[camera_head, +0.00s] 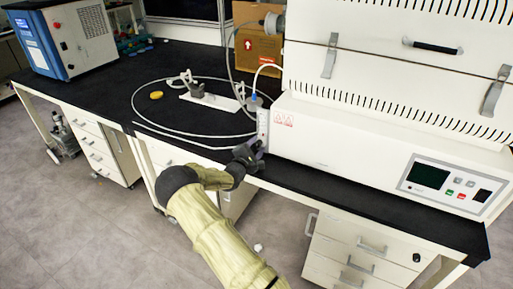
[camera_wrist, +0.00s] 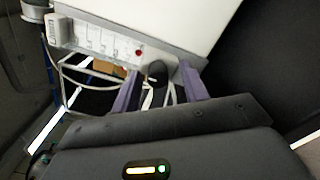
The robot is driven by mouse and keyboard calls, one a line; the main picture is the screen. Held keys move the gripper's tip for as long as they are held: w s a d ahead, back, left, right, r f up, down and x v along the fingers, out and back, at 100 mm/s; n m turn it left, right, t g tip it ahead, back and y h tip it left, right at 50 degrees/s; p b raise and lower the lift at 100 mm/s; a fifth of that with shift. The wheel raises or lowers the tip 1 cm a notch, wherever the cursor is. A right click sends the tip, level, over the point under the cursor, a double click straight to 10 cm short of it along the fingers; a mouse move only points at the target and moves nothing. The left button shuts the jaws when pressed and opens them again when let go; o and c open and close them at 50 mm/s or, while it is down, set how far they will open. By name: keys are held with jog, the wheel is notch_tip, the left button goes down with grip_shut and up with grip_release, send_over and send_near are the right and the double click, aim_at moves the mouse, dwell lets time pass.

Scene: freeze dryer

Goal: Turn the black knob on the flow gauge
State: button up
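The flow gauge (camera_head: 262,126) is a narrow pale panel at the left end of the white machine. In the wrist view its panel (camera_wrist: 103,40) carries several clear tubes and a red dot. The black knob (camera_wrist: 157,71) sits beside the panel's lower edge. My gripper (camera_head: 249,153) is right at the gauge in the head view and hides the knob there. In the wrist view the purple fingers of my gripper (camera_wrist: 158,88) stand apart, with the knob between their tips. A gap shows on each side, so I see no grasp. Exact depth is hard to tell.
The white machine (camera_head: 340,145) fills the right of the black bench (camera_head: 160,85). A looped hose (camera_head: 137,100), a small stand (camera_head: 212,100) and a yellow item (camera_head: 156,95) lie left of the gauge. A cardboard box (camera_head: 258,45) is behind. The front left bench top is mostly clear.

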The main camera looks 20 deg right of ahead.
jog(key=shift+a, duration=0.1)
jog(key=v, duration=1.7)
jog(key=shift+b, duration=0.45)
jog(key=shift+s+a, duration=0.1)
jog(key=shift+s, duration=0.05)
